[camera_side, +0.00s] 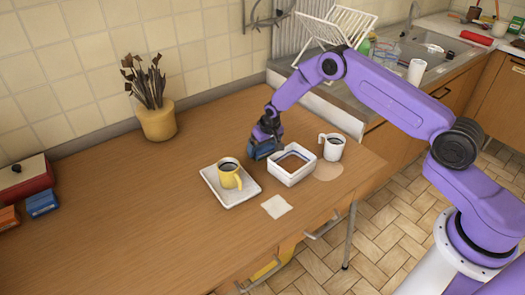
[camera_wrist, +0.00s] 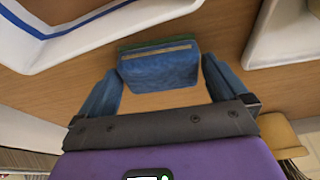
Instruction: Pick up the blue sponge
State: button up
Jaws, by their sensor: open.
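The blue sponge (camera_wrist: 160,68), with a green layer along its far edge, lies on the wooden table in the wrist view. My gripper (camera_wrist: 162,82) is open, with one blue finger to each side of the sponge's near end. Gaps show between the fingers and the sponge, and nothing is gripped. In the side view my gripper (camera_side: 265,146) is low over the table, just left of a white square dish. Blue shows at its tip there, but I cannot separate sponge from fingers in that view.
The white dish (camera_side: 291,178) and white mug (camera_side: 332,147) stand right of my gripper. A yellow mug (camera_side: 230,175) on a white tray (camera_side: 237,199) stands in front. A potted plant (camera_side: 157,122) is behind left. The table's left middle is clear.

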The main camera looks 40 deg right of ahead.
jog(key=shift+w+f, duration=0.2)
jog(key=shift+f, duration=0.3)
jog(key=c, duration=0.8)
jog(key=shift+o, duration=0.2)
jog(key=shift+r, duration=0.1)
jog(key=shift+r, duration=0.4)
notch_tip(320, 180, up, 2)
jog(key=shift+r, duration=0.15)
jog(key=s+r, duration=0.9)
jog(key=s, duration=0.5)
jog(key=shift+d+r, duration=0.3)
jog(key=shift+r, duration=0.05)
